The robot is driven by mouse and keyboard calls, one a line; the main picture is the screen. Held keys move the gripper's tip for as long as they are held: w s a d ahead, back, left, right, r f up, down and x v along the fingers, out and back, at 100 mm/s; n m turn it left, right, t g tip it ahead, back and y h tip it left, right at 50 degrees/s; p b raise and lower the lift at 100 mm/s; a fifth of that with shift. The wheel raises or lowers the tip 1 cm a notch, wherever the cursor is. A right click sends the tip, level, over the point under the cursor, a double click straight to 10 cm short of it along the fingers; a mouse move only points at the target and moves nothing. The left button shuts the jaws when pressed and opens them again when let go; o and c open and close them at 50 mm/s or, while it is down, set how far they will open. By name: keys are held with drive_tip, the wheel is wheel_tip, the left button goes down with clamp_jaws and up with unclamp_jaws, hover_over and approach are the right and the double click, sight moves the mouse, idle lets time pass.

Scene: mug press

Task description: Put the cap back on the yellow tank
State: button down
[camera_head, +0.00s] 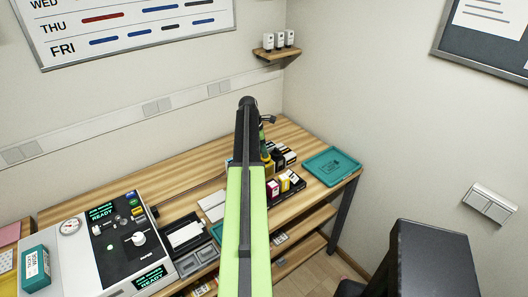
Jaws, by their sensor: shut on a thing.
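My green and black arm reaches out over the bench and covers much of the middle. Beyond its black end, a narrow green and yellow-orange part of my gripper (267,160) shows at the arm's right edge, above the ink tanks. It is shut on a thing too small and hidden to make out. Small ink tanks with coloured labels stand in a dark holder just right of the arm. One with yellow on its label (284,183) is likely the yellow tank; its top is too small to read. No loose cap can be told apart.
A teal tray (332,166) lies at the bench's right end. Black and white boxes (284,154) stand behind the tanks. A press with a gauge and dials (112,238) fills the front left. A dark chair-like shape (432,262) stands at lower right.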

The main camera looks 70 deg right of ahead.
drive_tip(key=shift+f, duration=0.1)
idle(0.7)
drive_tip(key=c, duration=0.9)
unclamp_jaws()
wheel_tip(320, 180, up, 7)
drive_tip(key=p, duration=0.7)
drive_tip(key=shift+c, duration=0.5)
clamp_jaws()
idle(0.6)
drive_tip(key=shift+f, duration=0.1)
